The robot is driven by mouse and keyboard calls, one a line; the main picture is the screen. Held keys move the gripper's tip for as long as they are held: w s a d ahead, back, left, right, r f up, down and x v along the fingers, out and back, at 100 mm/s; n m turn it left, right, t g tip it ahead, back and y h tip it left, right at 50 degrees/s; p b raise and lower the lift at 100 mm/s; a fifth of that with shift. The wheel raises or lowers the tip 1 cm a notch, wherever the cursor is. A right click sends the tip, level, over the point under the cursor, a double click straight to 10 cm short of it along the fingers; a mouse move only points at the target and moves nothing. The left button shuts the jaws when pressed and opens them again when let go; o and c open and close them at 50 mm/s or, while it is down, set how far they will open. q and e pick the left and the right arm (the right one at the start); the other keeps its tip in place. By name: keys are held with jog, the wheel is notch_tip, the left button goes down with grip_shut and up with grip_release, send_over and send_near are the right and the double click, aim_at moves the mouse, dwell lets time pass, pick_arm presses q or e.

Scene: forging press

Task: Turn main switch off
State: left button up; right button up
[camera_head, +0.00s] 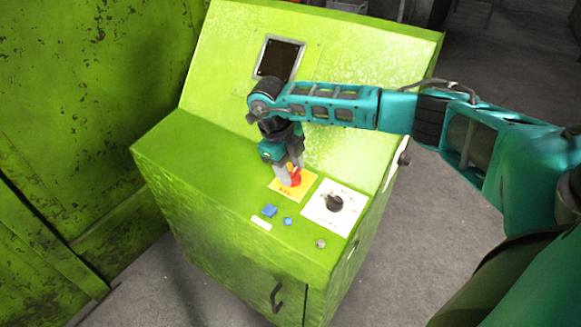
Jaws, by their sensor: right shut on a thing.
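A green control console stands in the middle of the view. A red knob (295,179) sits on a yellow plate (302,187) on its sloped top. My right gripper (288,175) points down at the yellow plate, its fingers shut on the red knob and hiding part of it. A black rotary knob (334,202) stands on a white plate (346,219) just right of the yellow one, apart from the gripper. I cannot read the plates' lettering, so which knob is labelled main switch is unclear. My left gripper is out of view.
A dark screen (279,58) is on the upright panel behind. A worn green wall (75,100) stands at left.

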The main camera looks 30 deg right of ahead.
dwell(0.5)
jog(key=o, duration=1.1)
jog(key=shift+c, duration=0.2)
jog(key=v, duration=1.3)
jog(key=shift+f, duration=0.1)
